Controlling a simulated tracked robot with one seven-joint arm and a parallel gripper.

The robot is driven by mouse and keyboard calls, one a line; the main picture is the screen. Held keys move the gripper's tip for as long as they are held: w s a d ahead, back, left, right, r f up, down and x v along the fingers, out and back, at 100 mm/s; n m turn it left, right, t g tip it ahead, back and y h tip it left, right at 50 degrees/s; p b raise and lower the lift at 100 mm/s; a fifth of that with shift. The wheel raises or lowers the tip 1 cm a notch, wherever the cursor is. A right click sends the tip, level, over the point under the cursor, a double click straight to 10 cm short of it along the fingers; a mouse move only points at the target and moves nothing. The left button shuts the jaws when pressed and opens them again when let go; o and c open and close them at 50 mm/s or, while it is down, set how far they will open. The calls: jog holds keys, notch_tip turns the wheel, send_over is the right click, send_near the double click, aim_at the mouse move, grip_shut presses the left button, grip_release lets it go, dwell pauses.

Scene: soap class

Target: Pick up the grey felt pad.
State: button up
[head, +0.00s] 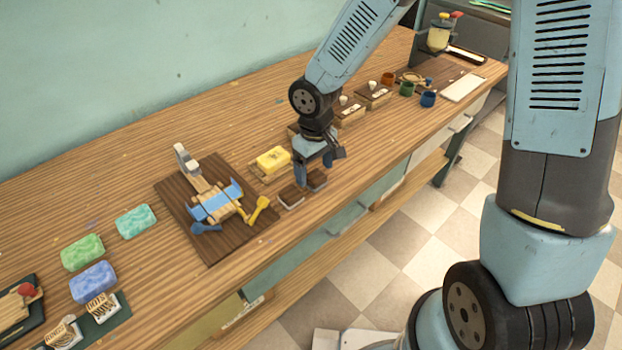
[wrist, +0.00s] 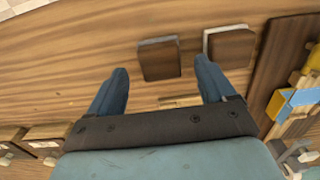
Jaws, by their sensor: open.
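Two small dark brown-topped blocks lie side by side near the counter's front edge. The one with a grey lower edge, which looks like the grey felt pad (head: 317,180), is nearer my gripper; it also shows in the wrist view (wrist: 159,60). The other brown block (head: 291,196) has a paler edge and also shows in the wrist view (wrist: 231,47). My gripper (head: 320,170) points down, open and empty. In the wrist view its fingers (wrist: 162,66) appear on either side of the grey-edged block, seemingly above it. I cannot tell the exact height gap.
A yellow soap bar (head: 273,159) on a wooden tray stands just behind. A dark board (head: 222,247) with a blue and wooden toy-like object lies to the left. Small labelled boxes (head: 351,115) and coloured cups (head: 407,88) stand to the right. Bare counter lies in front.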

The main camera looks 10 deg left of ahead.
jog(key=shift+f, duration=1.05)
jog(key=shift+c, duration=0.3)
jog(key=c, duration=1.1)
jog(key=shift+r, duration=0.15)
